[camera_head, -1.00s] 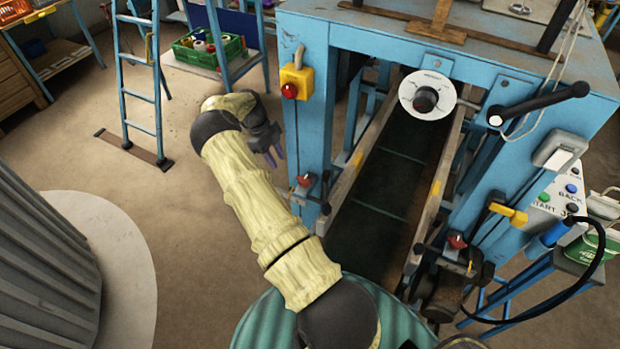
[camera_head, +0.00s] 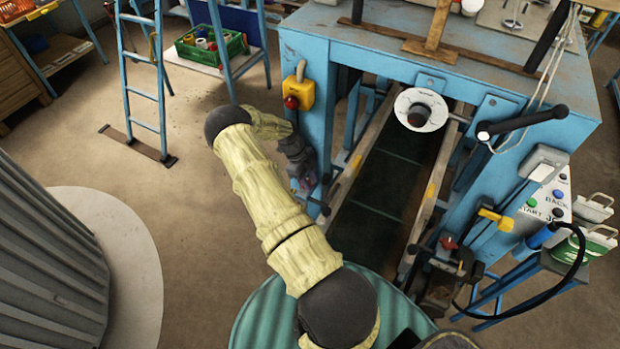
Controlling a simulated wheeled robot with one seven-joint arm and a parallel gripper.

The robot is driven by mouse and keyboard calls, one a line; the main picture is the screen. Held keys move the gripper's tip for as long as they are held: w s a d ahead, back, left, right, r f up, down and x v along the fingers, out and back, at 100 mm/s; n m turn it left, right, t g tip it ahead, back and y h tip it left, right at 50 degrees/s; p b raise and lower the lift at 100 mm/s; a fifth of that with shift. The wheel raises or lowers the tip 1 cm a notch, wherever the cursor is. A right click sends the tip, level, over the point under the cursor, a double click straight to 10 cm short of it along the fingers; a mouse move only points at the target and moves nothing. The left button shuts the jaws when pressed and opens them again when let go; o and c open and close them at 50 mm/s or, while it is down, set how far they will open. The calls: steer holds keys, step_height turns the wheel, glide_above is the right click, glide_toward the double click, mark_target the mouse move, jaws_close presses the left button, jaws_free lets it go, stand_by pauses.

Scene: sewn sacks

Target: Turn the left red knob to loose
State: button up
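My gripper (camera_head: 304,180) is at the left leg of the blue machine (camera_head: 317,122), at the height where the left red knob sits. The gripper's dark body and fingers cover the left red knob almost wholly, so I cannot tell whether they touch or surround it. I cannot see whether the fingers are open or shut. The right red knob (camera_head: 449,242) is in plain view on the machine's right side, at the near end of the rail.
A yellow box with a red button (camera_head: 298,94) is on the left leg above my gripper. A dark belt (camera_head: 385,190) runs between two rails. A white dial (camera_head: 420,109) hangs above it. A crank handle (camera_head: 522,122) juts out right.

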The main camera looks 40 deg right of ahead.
steer(key=shift+s+d+f, duration=0.1)
steer(key=shift+s+f, duration=0.15)
steer(key=shift+f, duration=0.25)
jaws_close()
